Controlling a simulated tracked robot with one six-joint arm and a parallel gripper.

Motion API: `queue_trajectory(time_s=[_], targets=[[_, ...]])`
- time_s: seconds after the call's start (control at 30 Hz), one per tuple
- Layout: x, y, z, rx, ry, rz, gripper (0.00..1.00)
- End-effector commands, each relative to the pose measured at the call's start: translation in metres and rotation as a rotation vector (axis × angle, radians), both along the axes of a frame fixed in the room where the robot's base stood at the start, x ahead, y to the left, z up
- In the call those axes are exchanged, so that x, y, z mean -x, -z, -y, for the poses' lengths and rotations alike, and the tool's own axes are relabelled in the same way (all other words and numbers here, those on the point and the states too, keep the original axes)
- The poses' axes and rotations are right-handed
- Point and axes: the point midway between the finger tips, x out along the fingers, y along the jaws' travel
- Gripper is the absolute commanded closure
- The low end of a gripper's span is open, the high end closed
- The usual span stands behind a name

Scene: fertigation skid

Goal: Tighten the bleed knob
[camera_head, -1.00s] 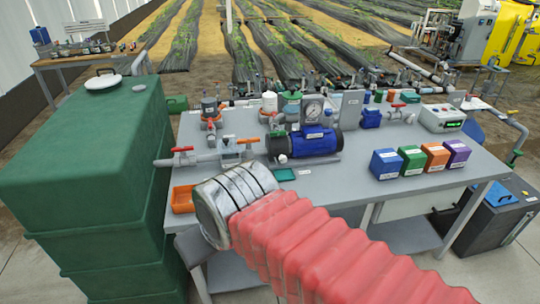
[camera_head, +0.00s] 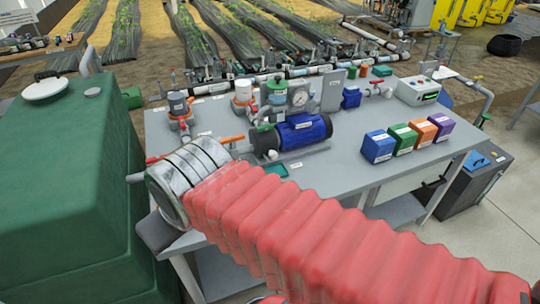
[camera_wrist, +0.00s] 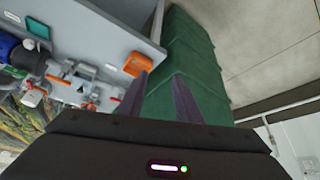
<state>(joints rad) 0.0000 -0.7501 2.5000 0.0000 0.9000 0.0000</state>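I cannot pick out the bleed knob for certain. The blue pump (camera_head: 305,130) lies on the grey bench, and a small white round part (camera_head: 272,154) sits low at its left end. An orange lever (camera_head: 230,139) and a red handle (camera_head: 158,157) show on the pipework left of the pump, partly behind my arm. In the wrist view, my gripper (camera_wrist: 162,78) has its two dark fingers apart with nothing between them. It points toward the bench edge by the green tank (camera_wrist: 185,60). The head view hides the fingers behind my arm.
The large green tank (camera_head: 60,160) stands close on the left. Filter housings (camera_head: 180,106) and a pressure gauge (camera_head: 299,97) stand behind the pump. Several coloured boxes (camera_head: 403,138) sit at the bench's right. An orange tray (camera_wrist: 136,60) lies near the bench edge.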

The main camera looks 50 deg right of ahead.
Motion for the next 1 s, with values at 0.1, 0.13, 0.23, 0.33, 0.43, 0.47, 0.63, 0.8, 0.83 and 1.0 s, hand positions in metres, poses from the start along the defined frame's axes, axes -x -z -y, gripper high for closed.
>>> queue_trajectory(time_s=[0.1,0.13,0.23,0.33,0.43,0.47,0.63,0.8,0.83,1.0], targets=[[0.000,0.000,0.000,0.000,0.000,0.000,0.69],[0.000,0.000,0.000,0.000,0.000,0.000,0.69],[0.000,0.000,0.000,0.000,0.000,0.000,0.69],[0.000,0.000,0.000,0.001,0.000,0.000,0.64],[-0.004,0.001,0.005,0.007,0.010,0.005,0.57],[-0.007,0.002,0.007,0.011,0.016,0.009,0.56],[-0.033,0.010,0.042,0.058,0.071,0.047,0.56],[-0.067,0.024,0.097,0.137,0.147,0.108,0.56],[-0.072,0.027,0.108,0.152,0.159,0.120,0.56],[-0.096,0.043,0.167,0.230,0.213,0.178,0.56]])
